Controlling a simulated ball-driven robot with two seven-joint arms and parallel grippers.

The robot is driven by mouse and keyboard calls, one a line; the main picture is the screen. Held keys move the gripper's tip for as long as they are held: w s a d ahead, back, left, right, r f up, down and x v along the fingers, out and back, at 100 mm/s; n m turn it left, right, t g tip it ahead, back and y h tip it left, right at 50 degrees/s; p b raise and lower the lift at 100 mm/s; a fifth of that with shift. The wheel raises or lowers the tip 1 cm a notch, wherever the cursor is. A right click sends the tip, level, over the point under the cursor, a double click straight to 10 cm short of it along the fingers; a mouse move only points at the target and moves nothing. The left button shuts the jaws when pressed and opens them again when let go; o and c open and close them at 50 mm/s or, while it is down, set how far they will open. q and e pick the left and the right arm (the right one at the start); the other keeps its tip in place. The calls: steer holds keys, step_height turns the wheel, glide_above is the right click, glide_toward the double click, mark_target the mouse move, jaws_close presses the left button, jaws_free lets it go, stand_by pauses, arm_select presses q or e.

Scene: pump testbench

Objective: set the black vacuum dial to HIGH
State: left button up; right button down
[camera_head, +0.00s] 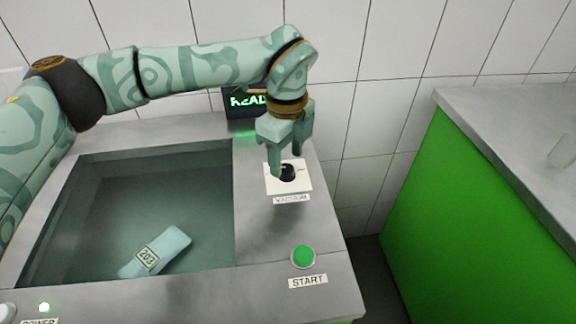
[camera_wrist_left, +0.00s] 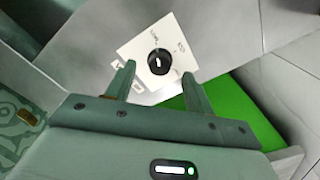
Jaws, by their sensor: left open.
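The black vacuum dial (camera_head: 287,173) sits on a white square plate (camera_head: 303,187) on the bench top, above a label reading VACUUM. In the left wrist view the dial (camera_wrist_left: 159,62) is round and black with a short white mark on its face. Small lettering lies around it on the plate (camera_wrist_left: 136,48), too small to read surely. My left gripper (camera_head: 287,172) points down over the dial. Its fingers (camera_wrist_left: 158,80) are open, one to each side of the dial's near edge; I cannot tell whether they touch it. My right gripper is not in view.
A sunken basin (camera_head: 190,185) left of the dial holds a pale packet (camera_head: 160,250) marked 203. A green START button (camera_head: 303,256) stands in front of the dial. A dark display (camera_head: 240,106) with green letters is behind. A green-sided counter (camera_head: 470,225) stands right, across a gap.

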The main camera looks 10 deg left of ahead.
mark_target(287, 172)
arm_select(q)
steer(key=shift+f+b, duration=0.3)
steer(key=shift+f, duration=0.95)
steer(key=c, duration=1)
steer(key=shift+o, duration=0.2)
